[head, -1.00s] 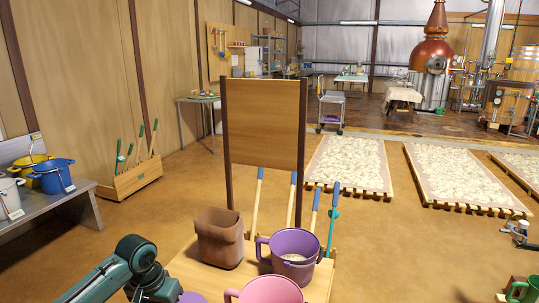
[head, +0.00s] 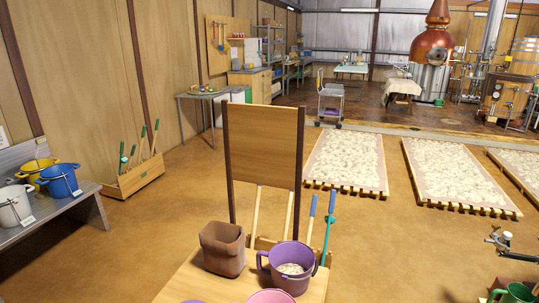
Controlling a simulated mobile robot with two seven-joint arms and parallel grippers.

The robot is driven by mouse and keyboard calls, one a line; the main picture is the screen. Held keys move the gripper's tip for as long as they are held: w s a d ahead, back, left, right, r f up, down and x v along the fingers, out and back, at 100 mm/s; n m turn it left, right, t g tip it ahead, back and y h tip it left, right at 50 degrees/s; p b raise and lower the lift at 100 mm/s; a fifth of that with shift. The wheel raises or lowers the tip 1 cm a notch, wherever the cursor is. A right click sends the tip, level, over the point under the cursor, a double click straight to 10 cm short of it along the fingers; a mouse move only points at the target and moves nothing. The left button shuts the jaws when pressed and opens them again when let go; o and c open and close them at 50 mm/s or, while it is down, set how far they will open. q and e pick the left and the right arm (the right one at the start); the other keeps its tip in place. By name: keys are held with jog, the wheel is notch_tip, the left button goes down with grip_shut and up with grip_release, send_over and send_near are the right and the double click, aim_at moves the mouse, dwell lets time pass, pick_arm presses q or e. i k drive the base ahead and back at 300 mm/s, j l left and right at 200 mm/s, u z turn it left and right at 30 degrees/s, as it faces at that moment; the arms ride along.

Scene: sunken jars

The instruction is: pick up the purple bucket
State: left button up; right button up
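The purple bucket (head: 301,283) stands upright on the wooden stand (head: 205,281), near its right edge. It has a side handle on its left and pale contents inside. A pink bucket (head: 271,297) is in front of it, cut off by the bottom edge of the picture. Another purple thing shows only as a sliver at the bottom edge, too little to identify.
A brown container (head: 222,250) stands left of the purple bucket. A tall wooden board (head: 264,145) and blue-handled tools (head: 330,204) rise behind. A bench (head: 75,203) at left holds yellow, blue and white buckets. Floor is open between stand and pale mats (head: 345,160).

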aim_at(292, 263)
jog(key=u, duration=0.75)
jog(key=l+u, duration=0.6)
jog(key=u, duration=0.2)
jog(key=k+l+u, duration=0.1)
jog(key=l+u, duration=0.15)
jog(key=u, duration=0.15)
jog(key=k+l+u, duration=0.25)
jog(key=l, duration=0.25)
jog(key=k+l+u, duration=0.25)
jog(key=k+l, duration=0.1)
jog(key=l, duration=0.05)
